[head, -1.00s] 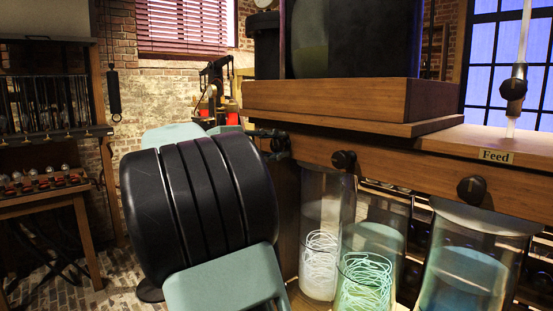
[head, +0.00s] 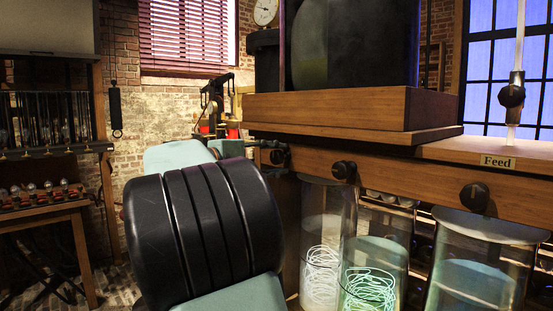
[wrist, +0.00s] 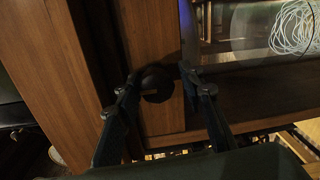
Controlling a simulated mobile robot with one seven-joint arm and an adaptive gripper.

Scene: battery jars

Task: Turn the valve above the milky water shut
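Dark round valve knobs sit along the wooden beam (head: 415,182): a left one (head: 279,157), a middle one (head: 344,170) and a right one (head: 474,197). Below are glass jars: one with whitish, cloudy contents and white coils (head: 321,232), one pale green with coils (head: 378,258), and a bluish one (head: 474,285). In the wrist view, my gripper (wrist: 156,80) is open, one finger on each side of a dark knob (wrist: 155,84). Whether the fingers touch it is unclear. In the head view my arm covers most of the gripper, near the left knob.
A heavy dark vessel on a wooden plinth (head: 330,110) stands above the beam. A feed pipe with its own valve (head: 511,96) rises at the right, behind the Feed label (head: 497,162). A wooden bench (head: 45,212) stands far left.

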